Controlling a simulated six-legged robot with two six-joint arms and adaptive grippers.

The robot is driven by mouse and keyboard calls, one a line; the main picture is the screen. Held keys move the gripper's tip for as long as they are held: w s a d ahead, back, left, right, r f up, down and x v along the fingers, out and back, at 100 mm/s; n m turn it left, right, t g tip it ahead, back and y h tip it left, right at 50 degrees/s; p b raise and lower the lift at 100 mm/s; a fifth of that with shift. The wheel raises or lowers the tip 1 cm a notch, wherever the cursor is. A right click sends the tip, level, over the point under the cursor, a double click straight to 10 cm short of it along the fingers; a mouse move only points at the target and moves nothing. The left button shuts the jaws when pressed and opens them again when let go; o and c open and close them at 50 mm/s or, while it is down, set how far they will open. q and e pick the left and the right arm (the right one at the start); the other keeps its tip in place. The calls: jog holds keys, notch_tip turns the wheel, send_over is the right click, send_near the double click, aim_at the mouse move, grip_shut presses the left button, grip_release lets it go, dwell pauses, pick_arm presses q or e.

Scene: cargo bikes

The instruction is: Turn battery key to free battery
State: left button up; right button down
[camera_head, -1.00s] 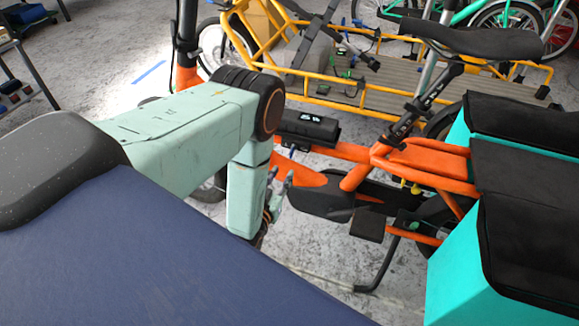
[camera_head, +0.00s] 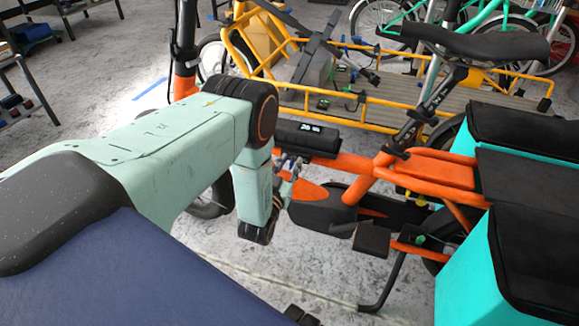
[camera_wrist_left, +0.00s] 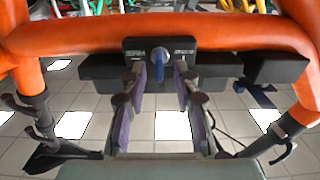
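The black battery (camera_head: 307,138) with a small lit display sits on the orange cargo bike's frame (camera_head: 350,165). In the left wrist view a blue key (camera_wrist_left: 158,60) stands in a black lock plate (camera_wrist_left: 135,48) below the orange tube. My left gripper (camera_wrist_left: 160,77) is open. Its purple-padded fingers point at the lock, with the tips to either side of the key and a gap on both sides. In the head view the left gripper (camera_head: 290,167) is small beside the battery, partly hidden by my arm. My right gripper cannot be made out.
The bike's pedal (camera_head: 371,239) and kickstand (camera_head: 384,283) are right of my arm. Teal and black bags (camera_head: 470,250) fill the right side. A yellow cargo bike (camera_head: 350,95) stands behind. Bare floor (camera_head: 215,262) lies below the arm.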

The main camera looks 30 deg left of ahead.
pick_arm(q)
grip_shut()
dwell(0.3)
jog(key=shift+m, duration=0.3)
jog(key=shift+d+m+p, duration=0.2)
jog(key=shift+m+p, duration=0.45)
jog(key=shift+m, duration=0.55)
jog(key=m+p, duration=0.1)
jog(key=m, duration=0.2)
jog(key=shift+d+m, duration=0.15)
jog(key=shift+m, duration=0.25)
jog(key=m, duration=0.3)
jog(key=m+p, duration=0.1)
jog(key=m, duration=0.3)
jog(key=f+m, duration=0.1)
jog(key=m, duration=0.3)
jog(key=shift+w+d+f, duration=0.1)
jog(key=shift+d, duration=0.15)
